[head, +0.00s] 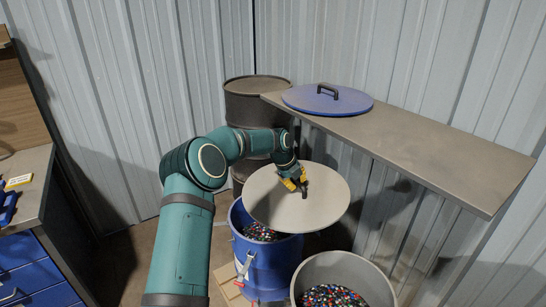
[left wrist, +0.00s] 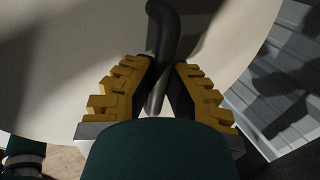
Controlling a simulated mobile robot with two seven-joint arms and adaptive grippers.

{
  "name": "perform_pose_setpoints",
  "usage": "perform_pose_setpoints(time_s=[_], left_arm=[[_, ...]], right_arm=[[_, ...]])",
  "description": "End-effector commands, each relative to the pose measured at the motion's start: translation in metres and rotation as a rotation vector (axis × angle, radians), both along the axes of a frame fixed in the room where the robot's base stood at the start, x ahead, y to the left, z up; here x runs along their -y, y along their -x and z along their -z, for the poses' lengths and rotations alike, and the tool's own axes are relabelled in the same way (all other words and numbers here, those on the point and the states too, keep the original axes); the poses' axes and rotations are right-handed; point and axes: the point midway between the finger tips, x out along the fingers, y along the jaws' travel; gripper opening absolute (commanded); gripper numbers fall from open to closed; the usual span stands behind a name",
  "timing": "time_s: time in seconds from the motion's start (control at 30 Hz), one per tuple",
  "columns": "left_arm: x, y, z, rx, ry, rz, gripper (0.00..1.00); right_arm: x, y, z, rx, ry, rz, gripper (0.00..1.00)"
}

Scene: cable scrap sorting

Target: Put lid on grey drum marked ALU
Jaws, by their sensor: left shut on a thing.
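My left gripper (head: 292,184) is shut on the black handle (head: 304,190) of a round light-grey lid (head: 270,200). The lid hangs above and partly over the blue drum (head: 268,265). In the left wrist view, the yellow fingers (left wrist: 160,95) close on the dark bent handle (left wrist: 163,35), and the pale lid (left wrist: 70,50) fills much of the picture. The grey drum (head: 384,275) is open, full of coloured scrap, at the bottom right of the lid. No ALU marking is readable on it. My right gripper is not in view.
A grey shelf (head: 450,165) on the wall holds a blue lid (head: 300,98) with a black handle. Dark barrels (head: 258,105) stand behind my arm. A workbench with blue drawers (head: 30,265) stands at the left.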

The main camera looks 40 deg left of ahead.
Motion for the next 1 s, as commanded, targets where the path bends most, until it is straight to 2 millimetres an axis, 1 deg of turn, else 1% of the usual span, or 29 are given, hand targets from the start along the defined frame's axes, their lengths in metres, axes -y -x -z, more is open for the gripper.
perform_pose_setpoints(time_s=[0.03, 0.1, 0.27, 0.3, 0.37, 0.5, 0.6, 0.7, 0.8, 0.9, 1.0], left_arm=[[0.019, 0.001, 0.015, 0.001, 0.004, 0.047, 0.00], [0.043, 0.003, 0.034, 0.001, 0.003, 0.115, 0.00], [0.098, 0.014, 0.072, 0.002, 0.003, 0.264, 0.00], [0.112, 0.018, 0.081, 0.001, 0.003, 0.303, 0.00], [0.132, 0.024, 0.093, 0.001, 0.004, 0.359, 0.00], [0.179, 0.042, 0.120, 0.002, 0.003, 0.491, 0.00], [0.209, 0.056, 0.135, 0.003, 0.002, 0.577, 0.00], [0.232, 0.069, 0.147, 0.003, 0.001, 0.647, 0.00], [0.250, 0.079, 0.155, 0.003, 0.001, 0.700, 0.00], [0.260, 0.086, 0.159, 0.004, 0.001, 0.733, 0.00], [0.266, 0.089, 0.162, 0.004, 0.000, 0.750, 0.00]], right_arm=[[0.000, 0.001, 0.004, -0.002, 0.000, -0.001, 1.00], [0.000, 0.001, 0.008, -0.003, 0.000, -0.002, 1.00], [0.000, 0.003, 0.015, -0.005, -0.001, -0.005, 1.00], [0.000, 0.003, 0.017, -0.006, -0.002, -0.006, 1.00], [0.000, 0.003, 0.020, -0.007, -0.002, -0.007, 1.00], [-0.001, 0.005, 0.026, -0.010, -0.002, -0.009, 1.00], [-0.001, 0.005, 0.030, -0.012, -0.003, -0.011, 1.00], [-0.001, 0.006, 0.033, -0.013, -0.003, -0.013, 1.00], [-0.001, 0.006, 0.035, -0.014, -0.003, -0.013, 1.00], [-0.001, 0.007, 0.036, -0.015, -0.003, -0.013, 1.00], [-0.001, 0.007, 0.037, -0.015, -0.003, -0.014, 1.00]])
